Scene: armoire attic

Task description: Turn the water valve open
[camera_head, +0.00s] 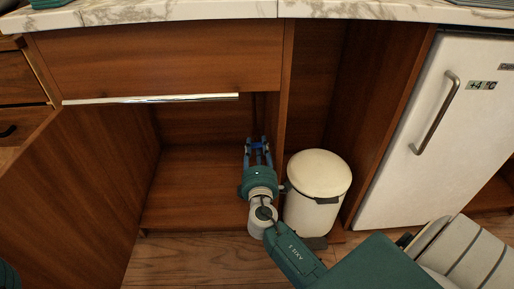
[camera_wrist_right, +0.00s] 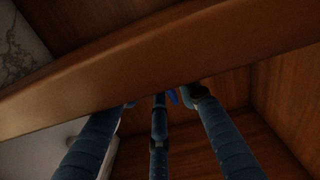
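A small blue part, which looks like the water valve's handle (camera_wrist_right: 173,97), shows between the fingertips in the right wrist view. Most of it is hidden, so how far it is turned cannot be told. My right gripper (camera_head: 257,146) reaches into the open lower cabinet (camera_head: 190,185), close to its right side wall, in the head view. In the right wrist view its three dark blue fingers (camera_wrist_right: 160,100) are spread apart, with the blue part beyond or between their tips. I cannot tell whether they touch it.
A wooden panel crosses above the fingers in the wrist view. A white bin (camera_head: 313,215) with a cream lid stands right beside my right wrist. An open cabinet door (camera_head: 85,180) is at the left, and a white fridge (camera_head: 425,140) at the right. The cabinet floor is clear.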

